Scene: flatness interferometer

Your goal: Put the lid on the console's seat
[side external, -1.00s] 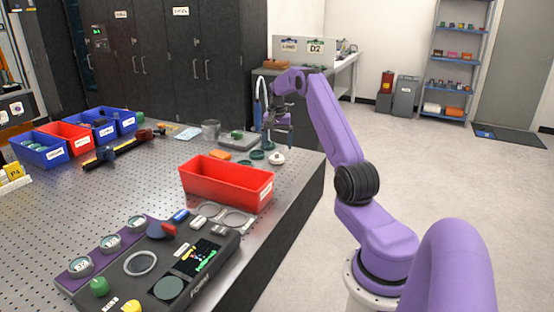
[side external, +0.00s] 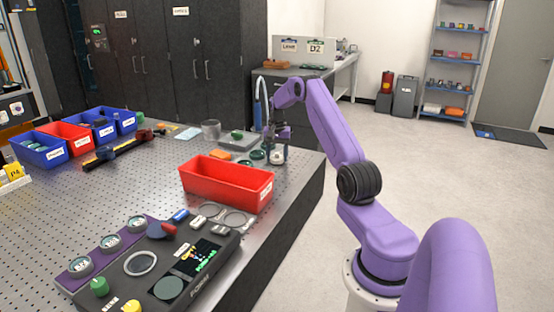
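A small white round lid (side external: 277,158) sits on the table near its far right edge. My gripper (side external: 278,157) is low over it, pointing down, with its fingers apart on either side of the lid. It is too small to tell whether the fingers touch the lid. The dark console (side external: 205,288) is at the near edge of the table, with a screen, a green knob and a yellow knob. A pale ring around a round recess, which looks like the seat (side external: 140,263), is on its top. Nothing covers the recess.
A red bin (side external: 225,185) stands between the console and my gripper. Dark green discs (side external: 257,155), a grey block with a green knob (side external: 237,140) and a glass beaker (side external: 211,129) are near the gripper. Blue and red bins (side external: 70,137) line the far left.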

